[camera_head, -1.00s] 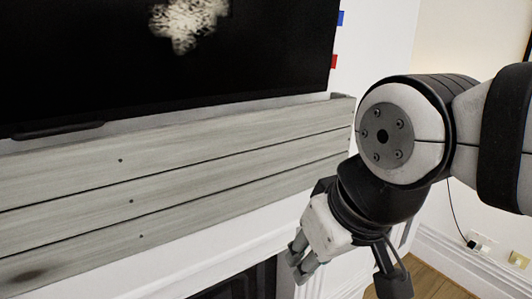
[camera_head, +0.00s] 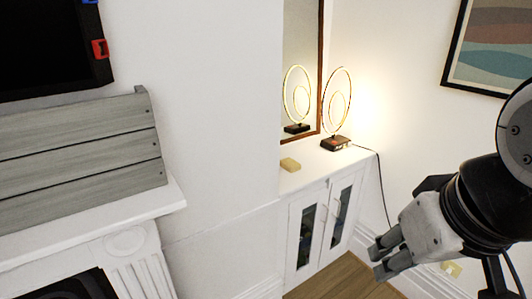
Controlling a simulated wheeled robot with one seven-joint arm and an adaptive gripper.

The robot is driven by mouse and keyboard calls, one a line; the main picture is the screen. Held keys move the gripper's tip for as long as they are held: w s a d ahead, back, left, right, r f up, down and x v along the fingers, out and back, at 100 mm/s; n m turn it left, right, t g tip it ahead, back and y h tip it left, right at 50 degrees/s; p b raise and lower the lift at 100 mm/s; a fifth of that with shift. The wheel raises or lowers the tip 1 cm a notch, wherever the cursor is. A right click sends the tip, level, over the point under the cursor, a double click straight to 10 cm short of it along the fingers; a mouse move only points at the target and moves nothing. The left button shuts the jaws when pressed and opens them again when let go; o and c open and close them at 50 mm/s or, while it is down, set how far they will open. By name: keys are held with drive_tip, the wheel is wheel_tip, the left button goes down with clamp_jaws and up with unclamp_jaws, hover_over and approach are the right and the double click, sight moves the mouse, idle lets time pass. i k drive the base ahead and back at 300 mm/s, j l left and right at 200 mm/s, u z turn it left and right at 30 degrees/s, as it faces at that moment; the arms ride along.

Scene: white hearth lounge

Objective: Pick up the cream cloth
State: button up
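A small, flat, cream-tan piece, seemingly the cream cloth (camera_head: 290,164), lies on top of the white cabinet (camera_head: 318,172), near its left end. It looks like a folded block; its texture is too small to make out. My gripper (camera_head: 386,258) is at the lower right of the head view, well apart from the cloth in the picture. Its grey fingers point left and slightly down. Nothing shows held in it.
A lit ring lamp (camera_head: 336,106) stands on the cabinet right of the cloth, before a wood-framed mirror (camera_head: 303,60). A white fireplace mantel (camera_head: 110,220) juts out at left. A cable hangs at the cabinet's right. Wooden floor (camera_head: 345,281) shows below.

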sight(288, 164)
drive_tip(key=u, duration=1.3)
drive_tip(key=z, duration=1.3)
drive_tip(key=i+l, duration=0.15)
drive_tip(key=i, duration=0.35)
drive_tip(key=i+l+u, duration=0.1)
drive_tip(key=i, duration=0.4)
drive_tip(key=i+l+u, duration=0.1)
drive_tip(key=i+l, duration=0.15)
drive_tip(key=i, duration=0.2)
drive_tip(key=i+l, duration=0.2)
drive_tip(key=i, duration=0.3)
